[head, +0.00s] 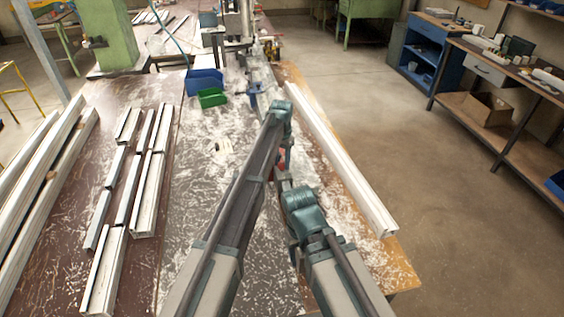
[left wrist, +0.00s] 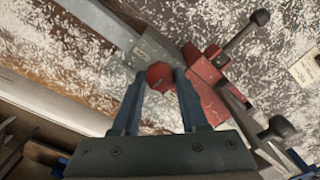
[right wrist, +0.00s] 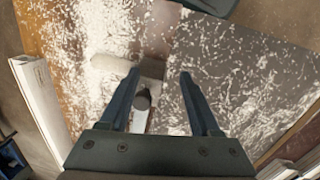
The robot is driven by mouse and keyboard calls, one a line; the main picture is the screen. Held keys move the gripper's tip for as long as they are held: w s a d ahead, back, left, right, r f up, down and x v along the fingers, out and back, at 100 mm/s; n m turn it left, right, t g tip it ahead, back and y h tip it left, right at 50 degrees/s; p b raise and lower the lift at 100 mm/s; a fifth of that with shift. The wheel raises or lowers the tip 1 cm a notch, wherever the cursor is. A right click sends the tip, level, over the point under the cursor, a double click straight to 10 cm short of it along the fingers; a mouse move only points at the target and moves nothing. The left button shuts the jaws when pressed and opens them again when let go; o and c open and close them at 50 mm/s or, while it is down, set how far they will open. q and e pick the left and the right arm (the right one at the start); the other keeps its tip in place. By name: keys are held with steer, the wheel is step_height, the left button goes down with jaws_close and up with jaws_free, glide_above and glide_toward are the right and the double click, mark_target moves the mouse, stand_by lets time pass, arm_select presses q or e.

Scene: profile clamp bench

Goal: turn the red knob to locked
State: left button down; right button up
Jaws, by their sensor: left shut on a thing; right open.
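The red knob (left wrist: 160,76) sits between the two fingers of my left gripper (left wrist: 160,78) in the left wrist view. The gripper is shut on it, with a finger touching each side. The knob is beside a grey metal block and a red clamp (left wrist: 208,80) with dark ball-ended levers. In the head view, my arms hide nearly all of the knob and clamp. My right gripper (right wrist: 160,75) is open and empty in the right wrist view. A grey post with a dark, rounded end (right wrist: 141,100) shows below and between its fingers. No lock marking is readable.
A long pale profile (head: 335,155) lies along the bench's right edge. Shorter profiles (head: 125,165) lie on the left. Blue (head: 204,82) and green (head: 212,97) bins stand toward the back. Pale shavings cover the bench. Open floor (head: 440,180) is on the right.

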arm_select(q)
steer(key=shift+m, duration=0.4)
steer(key=m, duration=1.3)
steer(key=shift+m, duration=2.2)
steer(key=shift+c, duration=2.2)
jaws_free()
